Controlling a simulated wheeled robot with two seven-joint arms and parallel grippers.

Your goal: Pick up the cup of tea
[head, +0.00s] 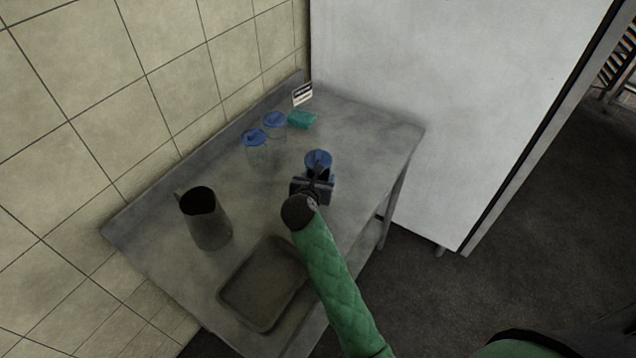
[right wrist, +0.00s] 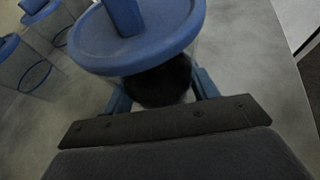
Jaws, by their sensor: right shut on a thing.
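The cup of tea appears to be the clear container with a round blue lid (head: 318,157) and dark contents, towards the right side of the metal table. In the right wrist view its blue lid (right wrist: 137,35) fills the top middle, with the dark contents below it. My right gripper (head: 316,178) is shut on this cup, with a blue finger on either side below the lid. I cannot tell whether the cup's base touches the table. My left gripper is out of view.
Two similar clear containers with blue lids (head: 254,137) (head: 274,119) stand behind left, near a teal block (head: 302,119) and a small sign (head: 302,94). A metal pitcher (head: 208,224) and a shallow tray (head: 235,290) are on the table (head: 385,135). A white cabinet (head: 430,90) stands behind.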

